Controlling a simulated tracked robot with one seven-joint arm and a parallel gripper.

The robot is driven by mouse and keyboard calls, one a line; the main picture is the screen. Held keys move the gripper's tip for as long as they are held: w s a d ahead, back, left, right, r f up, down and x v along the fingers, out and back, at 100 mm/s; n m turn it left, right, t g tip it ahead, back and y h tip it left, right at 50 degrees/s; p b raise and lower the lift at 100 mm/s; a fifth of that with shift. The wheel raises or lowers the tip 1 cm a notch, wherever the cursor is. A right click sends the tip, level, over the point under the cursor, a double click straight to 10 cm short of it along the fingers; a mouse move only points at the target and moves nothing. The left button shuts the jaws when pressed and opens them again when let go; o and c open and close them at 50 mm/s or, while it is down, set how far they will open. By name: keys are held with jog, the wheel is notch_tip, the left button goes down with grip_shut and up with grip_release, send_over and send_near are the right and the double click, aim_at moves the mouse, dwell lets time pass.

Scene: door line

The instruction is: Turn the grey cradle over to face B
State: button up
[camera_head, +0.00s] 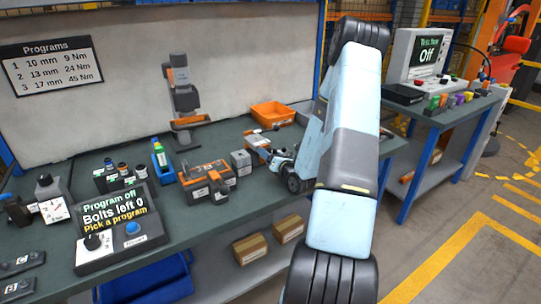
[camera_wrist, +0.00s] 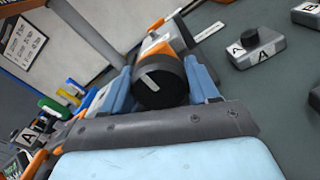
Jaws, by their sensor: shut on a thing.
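My gripper (camera_wrist: 160,88) has its two blue fingers on either side of a round black knob (camera_wrist: 160,84) with a white mark on its end, and is shut on it. Behind the knob are an orange part (camera_wrist: 152,48) and a grey body (camera_wrist: 178,34), which looks like the cradle; the knob hides much of it. No face letter can be read on that body. In the head view, my gripper (camera_head: 283,162) is low over the bench, just right of an orange and grey part (camera_head: 257,144). My arm covers the area to its right.
A grey block (camera_head: 241,162) and an orange-and-grey fixture (camera_head: 207,186) stand to the left. An orange tray (camera_head: 273,114) lies behind. A small block marked A (camera_wrist: 258,52), with a black knob, sits on the bench at right in the wrist view. The program box (camera_head: 112,228) is farther left.

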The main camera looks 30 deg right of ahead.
jog(key=shift+f, duration=0.1)
jog(key=n, duration=0.8)
jog(key=shift+n, duration=0.3)
jog(key=n, duration=0.3)
jog(key=shift+s+n, duration=0.1)
jog(key=shift+n, duration=0.2)
jog(key=n, duration=0.4)
jog(key=shift+f+n, duration=0.1)
jog(key=shift+n, duration=0.2)
jog(key=n, duration=0.7)
jog(key=shift+a+f, duration=0.1)
jog(key=shift+a, duration=0.05)
jog(key=n, duration=0.3)
jog(key=shift+n, duration=2)
jog(key=shift+s, duration=0.1)
